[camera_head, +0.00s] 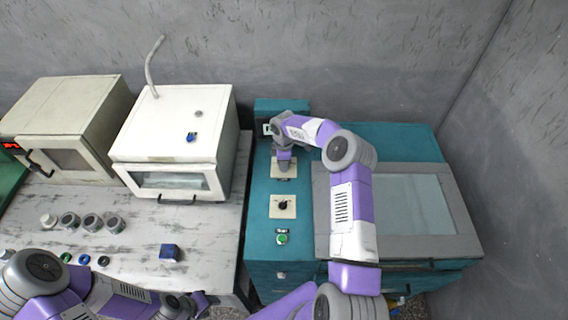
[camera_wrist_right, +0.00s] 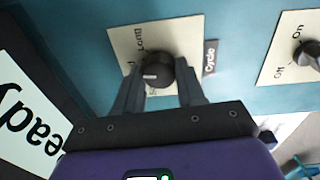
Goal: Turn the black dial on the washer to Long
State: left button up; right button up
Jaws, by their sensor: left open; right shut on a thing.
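The teal washer (camera_head: 262,240) stands right of the table. Its black dial (camera_wrist_right: 158,68) sits on a cream plate (camera_wrist_right: 124,42) beside a "Cycle" label, in the right wrist view. The plate's lettering is partly hidden and hard to read; the dial's pale mark points toward the gripper side and slightly left. My right gripper (camera_wrist_right: 160,92) is shut on this dial, one finger on each side. In the head view, my right gripper (camera_head: 284,164) covers the dial. My left gripper (camera_head: 192,304) is open at the bottom edge, far from the washer dial.
A second dial (camera_head: 283,204), marked On and Off, is on the washer panel, with a green button (camera_head: 282,238) below it. A glass-topped lid (camera_head: 412,205) lies right of the panel. Two cream ovens, several knobs and a blue block (camera_head: 170,253) are on the table (camera_head: 215,228).

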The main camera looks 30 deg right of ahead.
jog(key=m+b, duration=0.3)
jog(key=m, duration=0.1)
jog(key=shift+f, duration=0.1)
jog(key=m+b, duration=0.1)
jog(key=m, duration=0.2)
jog(key=shift+m+b, duration=0.65)
jog(key=shift+m, duration=0.85)
jog(key=o, duration=1)
jog(key=shift+o, duration=0.2)
jog(key=shift+g, duration=0.3)
jog(key=r, duration=0.7)
jog(key=shift+a+r, duration=0.25)
jog(key=shift+r, duration=0.15)
